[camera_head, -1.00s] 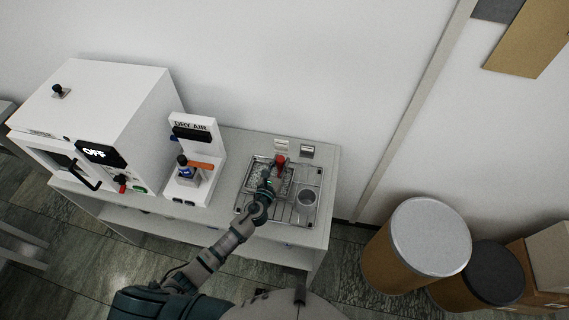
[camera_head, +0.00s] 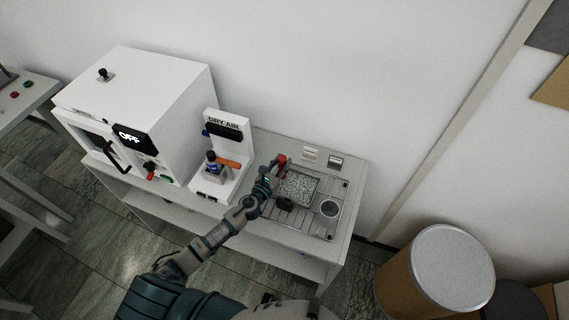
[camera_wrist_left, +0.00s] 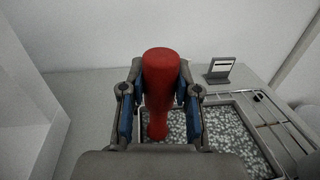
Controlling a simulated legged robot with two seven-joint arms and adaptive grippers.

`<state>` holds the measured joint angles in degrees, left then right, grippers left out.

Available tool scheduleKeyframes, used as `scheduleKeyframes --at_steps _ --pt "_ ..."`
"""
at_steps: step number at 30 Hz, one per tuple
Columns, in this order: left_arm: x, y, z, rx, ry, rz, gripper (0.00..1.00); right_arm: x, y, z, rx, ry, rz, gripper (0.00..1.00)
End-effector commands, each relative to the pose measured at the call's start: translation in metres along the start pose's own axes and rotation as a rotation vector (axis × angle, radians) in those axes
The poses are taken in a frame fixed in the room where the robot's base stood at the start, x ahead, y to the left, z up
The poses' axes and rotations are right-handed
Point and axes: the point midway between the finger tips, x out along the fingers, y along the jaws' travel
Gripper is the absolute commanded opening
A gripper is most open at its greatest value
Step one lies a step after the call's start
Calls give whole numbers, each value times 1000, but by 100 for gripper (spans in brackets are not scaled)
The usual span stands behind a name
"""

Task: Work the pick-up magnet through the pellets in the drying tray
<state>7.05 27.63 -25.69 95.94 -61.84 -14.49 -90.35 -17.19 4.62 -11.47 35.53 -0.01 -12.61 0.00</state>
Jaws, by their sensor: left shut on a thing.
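My left gripper (camera_head: 271,172) is at the back left corner of the drying tray (camera_head: 319,181). In the left wrist view the gripper (camera_wrist_left: 160,106) is shut around the red handle of the pick-up magnet (camera_wrist_left: 158,70), which stands about upright. The red top of the magnet (camera_head: 282,160) also shows in the head view. Grey pellets (camera_head: 297,188) cover the tray floor. In the wrist view pellets (camera_wrist_left: 230,130) lie behind and right of the magnet. My right gripper is not in view.
A clear cup (camera_head: 329,208) stands right of the tray on a wire rack. A small dark object (camera_head: 285,204) lies at the tray's front edge. Two small holders (camera_head: 336,161) stand behind. The DRY AIR stand (camera_head: 226,138) and a white oven (camera_head: 140,100) reading OFF are left.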

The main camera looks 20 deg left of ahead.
Motion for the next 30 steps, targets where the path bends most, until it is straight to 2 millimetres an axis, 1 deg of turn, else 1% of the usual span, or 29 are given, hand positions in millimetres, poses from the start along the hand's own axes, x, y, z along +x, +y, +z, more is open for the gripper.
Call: scheduleKeyframes --at_steps 2,5,15,27,30 --pt "0 -1 0 0 -1 0 3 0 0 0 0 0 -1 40" --pt "-1 -8 1 -1 0 -2 3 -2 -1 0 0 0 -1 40" --pt "-11 -51 1 -2 0 -1 3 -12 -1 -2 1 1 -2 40" --pt "-22 -103 1 -3 0 -1 3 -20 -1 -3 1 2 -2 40" --pt "-24 -112 1 0 -1 -1 3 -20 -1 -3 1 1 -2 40"
